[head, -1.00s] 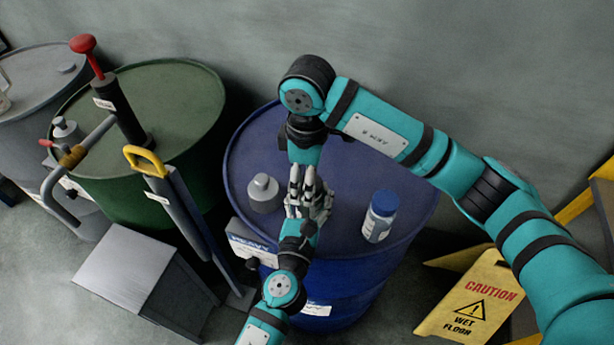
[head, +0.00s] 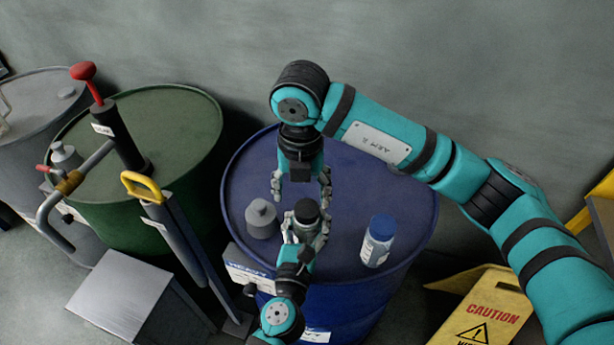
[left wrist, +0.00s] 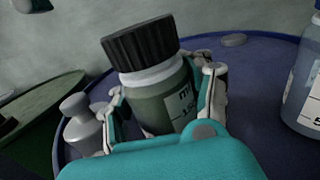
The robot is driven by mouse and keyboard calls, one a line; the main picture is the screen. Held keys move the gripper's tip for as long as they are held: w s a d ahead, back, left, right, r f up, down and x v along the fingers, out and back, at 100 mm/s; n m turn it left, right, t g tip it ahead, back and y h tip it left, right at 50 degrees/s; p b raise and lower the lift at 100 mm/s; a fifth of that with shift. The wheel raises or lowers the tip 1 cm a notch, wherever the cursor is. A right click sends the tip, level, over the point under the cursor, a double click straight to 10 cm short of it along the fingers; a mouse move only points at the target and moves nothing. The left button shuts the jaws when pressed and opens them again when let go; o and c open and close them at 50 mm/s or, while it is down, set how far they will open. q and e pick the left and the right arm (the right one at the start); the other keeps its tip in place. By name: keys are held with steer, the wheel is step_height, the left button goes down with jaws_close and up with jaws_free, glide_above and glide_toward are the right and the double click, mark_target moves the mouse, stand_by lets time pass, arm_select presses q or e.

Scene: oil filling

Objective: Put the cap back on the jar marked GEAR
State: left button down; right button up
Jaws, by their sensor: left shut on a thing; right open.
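The jar (head: 312,230) is dark greenish with a pale neck and a label. In the left wrist view the jar (left wrist: 160,98) shows only part of its label, and I cannot read GEAR there. The black ribbed cap (head: 307,210) sits on top of its neck; it also shows in the left wrist view (left wrist: 140,43). My left gripper (head: 303,238) is shut around the jar's body, over the blue drum. My right gripper (head: 301,190) is open and empty, just above and behind the cap, apart from it, fingers pointing down.
A green drum (head: 170,125) with a hand pump (head: 118,130) stands left. A caution sign (head: 485,310) is on the floor at right.

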mark_target(308, 208)
steer(key=n, duration=0.5)
steer(key=shift+d+r, duration=0.1)
steer(key=shift+r, duration=0.25)
steer(key=n, duration=0.3)
steer(key=shift+r, duration=0.15)
steer(key=n, duration=0.5)
steer(key=shift+d+r, duration=0.15)
steer(key=shift+r, duration=0.2)
steer(key=n, duration=0.2)
steer(key=shift+r+n, duration=0.15)
steer(key=shift+n, duration=0.25)
steer(key=n, duration=0.4)
steer(key=shift+d+r+n, duration=0.15)
steer(key=shift+r+n, duration=0.15)
steer(key=shift+n, duration=0.1)
steer(key=n, duration=0.4)
steer(key=shift+r+g, duration=0.25)
steer(key=shift+g, duration=0.05)
steer(key=n, duration=0.3)
steer(key=shift+s+d+r, duration=0.1)
steer(key=shift+r, duration=0.05)
steer(key=shift+f, duration=4)
